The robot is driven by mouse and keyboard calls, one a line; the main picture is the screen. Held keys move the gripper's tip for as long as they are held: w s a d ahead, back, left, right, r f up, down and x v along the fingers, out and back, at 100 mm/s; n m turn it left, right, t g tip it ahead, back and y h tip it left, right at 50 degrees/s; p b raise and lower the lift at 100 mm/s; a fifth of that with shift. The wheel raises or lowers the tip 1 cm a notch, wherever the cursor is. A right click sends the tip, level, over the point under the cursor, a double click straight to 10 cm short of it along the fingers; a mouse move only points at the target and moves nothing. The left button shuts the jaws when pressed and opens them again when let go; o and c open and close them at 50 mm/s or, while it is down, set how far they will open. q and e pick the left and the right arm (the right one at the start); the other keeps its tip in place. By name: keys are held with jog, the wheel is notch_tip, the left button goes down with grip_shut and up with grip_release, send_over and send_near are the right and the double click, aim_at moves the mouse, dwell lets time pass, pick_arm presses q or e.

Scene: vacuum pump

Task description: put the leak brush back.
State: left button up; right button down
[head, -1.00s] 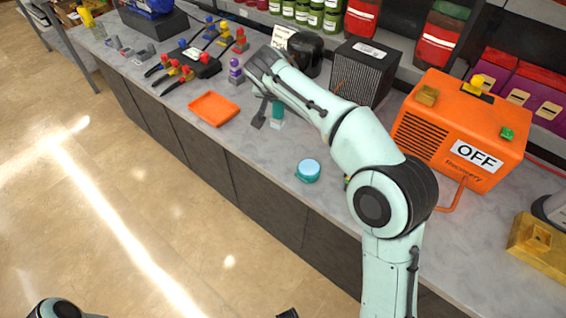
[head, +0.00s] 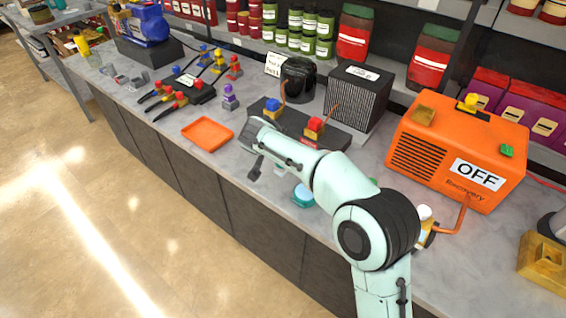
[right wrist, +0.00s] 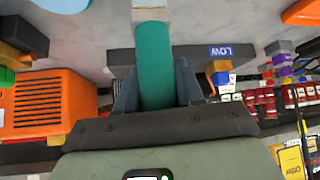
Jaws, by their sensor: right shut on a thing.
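My right gripper (right wrist: 155,85) is shut on the leak brush (right wrist: 154,65), a teal cylinder with a pale block at its top end in the right wrist view. In the head view my right gripper (head: 266,168) is above the bench's front part, just left of a round teal pot (head: 301,196) with a light blue top. My own arm partly covers this pot. Most of the brush is hidden in the head view. I cannot tell whether the pot is the brush's place. My left gripper is out of view.
A dark manifold (head: 337,139) with blue and red knobs lies behind the gripper. An orange tray (head: 207,134) is to its left. The orange recovery machine (head: 447,150), labelled OFF, stands right. A black finned box (head: 352,98) stands behind.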

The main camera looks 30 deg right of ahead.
jog(key=shift+f, duration=2.35)
jog(key=shift+f+b, duration=0.1)
jog(key=shift+b, duration=0.3)
jog(key=c, duration=0.7)
grip_release()
jog(key=shift+s+a+r, duration=0.15)
jog(key=shift+a+r, duration=0.1)
jog(key=shift+r, duration=0.2)
jog(key=v, duration=1.1)
jog(key=shift+r, duration=0.1)
